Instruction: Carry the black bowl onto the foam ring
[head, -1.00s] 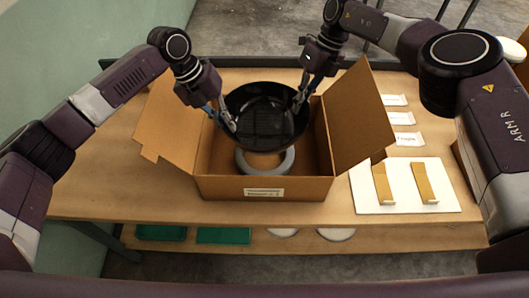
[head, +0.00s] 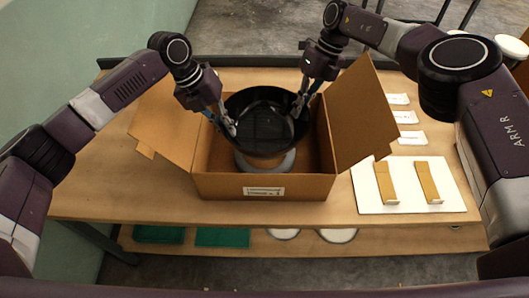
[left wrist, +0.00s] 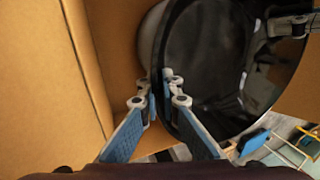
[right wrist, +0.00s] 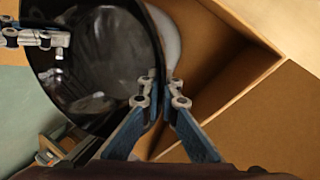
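The black bowl (head: 266,120) is inside the open cardboard box, held at both sides by my two grippers. My left gripper (head: 230,127) is shut on its left rim; the left wrist view shows the fingers (left wrist: 168,88) on either side of the bowl wall (left wrist: 225,75). My right gripper (head: 297,104) is shut on the right rim, and the right wrist view shows its fingers (right wrist: 160,95) pinching the bowl wall (right wrist: 105,60). The grey foam ring (head: 265,167) lies on the box floor below the bowl, partly hidden by it. I cannot tell whether they touch.
The cardboard box (head: 225,187) has raised side flaps, the right one (head: 360,115) close to my right gripper. To the right, a white board (head: 450,193) carries two tan strips (head: 428,180). Small white cards (head: 411,137) lie behind it. Green trays (head: 222,237) sit on the lower shelf.

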